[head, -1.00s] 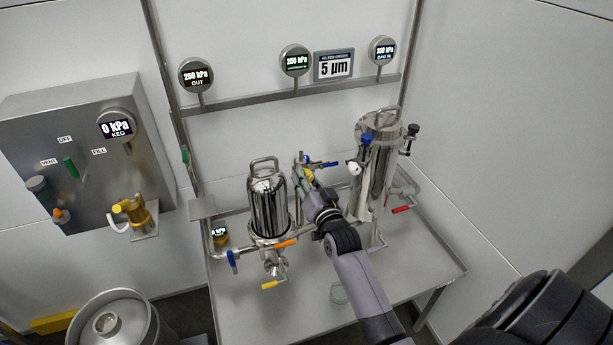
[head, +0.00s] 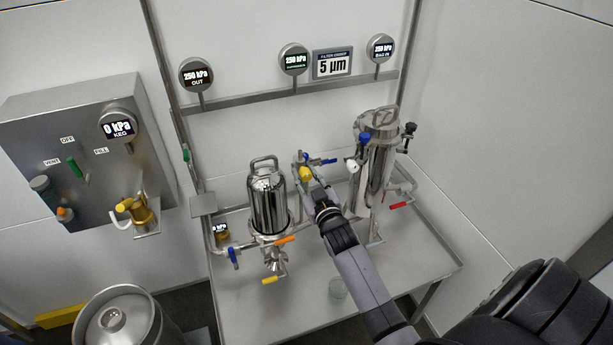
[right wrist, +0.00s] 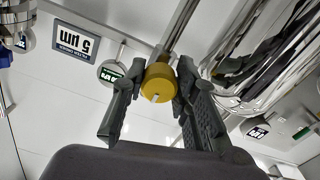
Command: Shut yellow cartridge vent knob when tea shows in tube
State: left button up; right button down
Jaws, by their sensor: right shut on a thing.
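The yellow knob (head: 305,173) sits between the two steel filter housings, beside a small blue-handled valve (head: 320,161). In the right wrist view the round yellow knob (right wrist: 158,83) is between the fingers, on the end of a steel pipe. My right gripper (head: 308,177) is shut on this knob; its fingers (right wrist: 157,75) flank it on both sides. The cartridge housing (head: 268,205) is the shorter one to the left. I cannot make out tea or a see-through tube beside the knob. My left gripper is not in view.
The taller housing (head: 374,165) stands close to the right of my arm. A panel (head: 70,150) hangs at left, above a steel keg (head: 118,325). The OUT gauge (head: 196,75) reads 250 kPa.

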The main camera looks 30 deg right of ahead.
dwell(0.5)
jog(key=c, duration=1.2)
grip_release()
jog(key=shift+c, duration=0.2)
jog(key=shift+s, duration=0.1)
jog(key=v, duration=1.1)
jog(key=shift+s, duration=0.4)
